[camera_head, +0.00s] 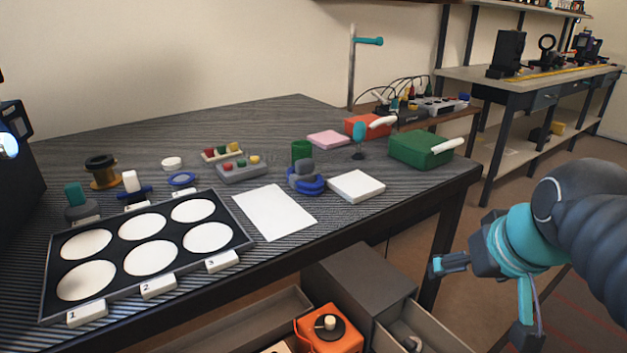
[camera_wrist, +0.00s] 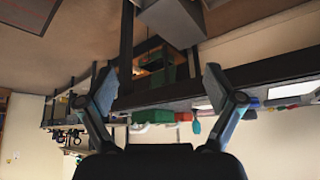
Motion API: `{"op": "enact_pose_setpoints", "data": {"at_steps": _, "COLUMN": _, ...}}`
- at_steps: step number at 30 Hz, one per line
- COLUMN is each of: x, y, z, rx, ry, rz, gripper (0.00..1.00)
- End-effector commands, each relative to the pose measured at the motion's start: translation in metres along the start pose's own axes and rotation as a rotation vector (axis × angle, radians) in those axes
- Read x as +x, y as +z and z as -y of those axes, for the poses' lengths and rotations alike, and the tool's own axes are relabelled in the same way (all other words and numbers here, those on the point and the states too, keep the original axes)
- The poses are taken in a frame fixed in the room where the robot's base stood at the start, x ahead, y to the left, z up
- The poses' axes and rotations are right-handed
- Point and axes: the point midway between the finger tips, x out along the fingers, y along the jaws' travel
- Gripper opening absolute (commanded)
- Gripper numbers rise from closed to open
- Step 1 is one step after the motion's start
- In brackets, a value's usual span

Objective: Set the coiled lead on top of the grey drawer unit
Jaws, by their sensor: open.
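The grey drawer unit (camera_head: 355,281) stands on the floor below the table's front edge, its bare top showing. One drawer (camera_head: 432,325) is pulled out at its right, with a pale curved item (camera_head: 408,338) inside, partly cut off by the picture edge. A blue coil-like bundle with grey rounded parts (camera_head: 306,181) lies on the table by a white sheet; I cannot tell for certain which is the coiled lead. My gripper (camera_head: 482,302) is open and empty, right of the unit and apart from it. The wrist view shows its spread fingers (camera_wrist: 162,98).
An orange box with a black disc (camera_head: 325,334) sits left of the drawer unit. The table (camera_head: 110,137) carries a six-disc tray (camera_head: 240,228), a white block (camera_head: 356,186) and a green case (camera_head: 420,149).

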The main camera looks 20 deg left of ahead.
Motion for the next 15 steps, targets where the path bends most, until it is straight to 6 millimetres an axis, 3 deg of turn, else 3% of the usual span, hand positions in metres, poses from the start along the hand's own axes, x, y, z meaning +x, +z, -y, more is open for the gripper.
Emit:
{"op": "enact_pose_setpoints", "data": {"at_steps": 1, "x": 0.006, "y": -0.028, "z": 0.015, "rx": -0.052, "ry": -0.039, "rz": -0.014, "gripper": 0.92}}
{"op": "enact_pose_setpoints", "data": {"at_steps": 3, "x": 0.008, "y": -0.066, "z": 0.037, "rx": -0.123, "ry": -0.089, "rz": -0.038, "gripper": 0.92}}
{"op": "enact_pose_setpoints", "data": {"at_steps": 9, "x": 0.017, "y": -0.16, "z": 0.108, "rx": -0.312, "ry": -0.229, "rz": -0.113, "gripper": 0.92}}
{"op": "enact_pose_setpoints", "data": {"at_steps": 15, "x": 0.024, "y": -0.217, "z": 0.169, "rx": -0.448, "ry": -0.332, "rz": -0.177, "gripper": 0.92}}
